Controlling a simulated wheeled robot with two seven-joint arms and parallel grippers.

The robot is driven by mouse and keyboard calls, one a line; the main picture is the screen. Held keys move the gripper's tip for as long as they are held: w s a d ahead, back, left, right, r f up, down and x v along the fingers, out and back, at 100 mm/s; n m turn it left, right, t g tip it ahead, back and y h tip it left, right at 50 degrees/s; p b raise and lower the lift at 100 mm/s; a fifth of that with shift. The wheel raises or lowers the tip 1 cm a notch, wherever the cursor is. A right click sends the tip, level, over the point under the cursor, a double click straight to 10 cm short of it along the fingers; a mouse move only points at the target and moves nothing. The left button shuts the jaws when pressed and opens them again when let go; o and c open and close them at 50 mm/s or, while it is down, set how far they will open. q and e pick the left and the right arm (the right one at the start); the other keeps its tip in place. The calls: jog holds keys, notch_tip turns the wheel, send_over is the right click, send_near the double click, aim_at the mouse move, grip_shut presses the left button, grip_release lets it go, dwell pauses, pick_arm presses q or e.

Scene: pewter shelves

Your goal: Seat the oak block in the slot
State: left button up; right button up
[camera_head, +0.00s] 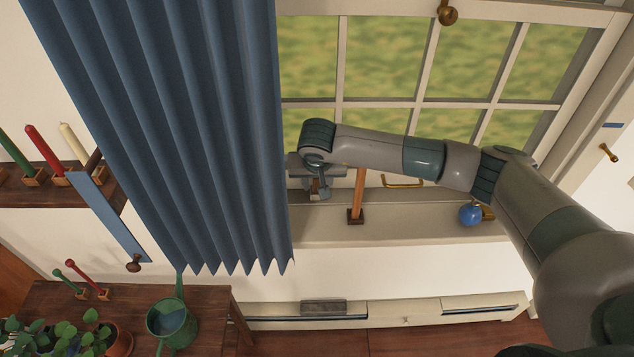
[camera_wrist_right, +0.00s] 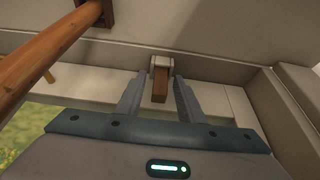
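The oak block (camera_wrist_right: 160,85) is a small brown piece at the window sill, seen between the fingers of my right gripper (camera_wrist_right: 160,90) in the right wrist view. A pale grey-beige piece (camera_wrist_right: 160,62) sits at the block's far end; whether this is the slot, and how deep the block sits in it, I cannot tell. My right gripper is open, with a narrow gap visible on each side of the block. In the head view the right gripper (camera_head: 318,188) points down at the sill beside the curtain, and the block is mostly hidden. My left gripper is out of view.
A wooden post (camera_head: 358,192) stands on the sill (camera_head: 420,222) just right of the gripper. A blue ball (camera_head: 470,214) is farther right, below my forearm. The blue curtain (camera_head: 190,130) hangs close on the left. A watering can (camera_head: 172,322) stands on a table below.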

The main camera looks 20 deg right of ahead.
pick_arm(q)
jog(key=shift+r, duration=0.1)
pick_arm(e)
jog(key=shift+r, duration=0.1)
jog(key=shift+r, duration=0.1)
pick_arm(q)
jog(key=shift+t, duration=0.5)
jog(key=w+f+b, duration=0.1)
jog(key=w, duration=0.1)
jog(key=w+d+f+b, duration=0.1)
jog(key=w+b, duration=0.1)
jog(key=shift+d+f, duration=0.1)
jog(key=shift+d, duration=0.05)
pick_arm(e)
jog(key=v, duration=1.2)
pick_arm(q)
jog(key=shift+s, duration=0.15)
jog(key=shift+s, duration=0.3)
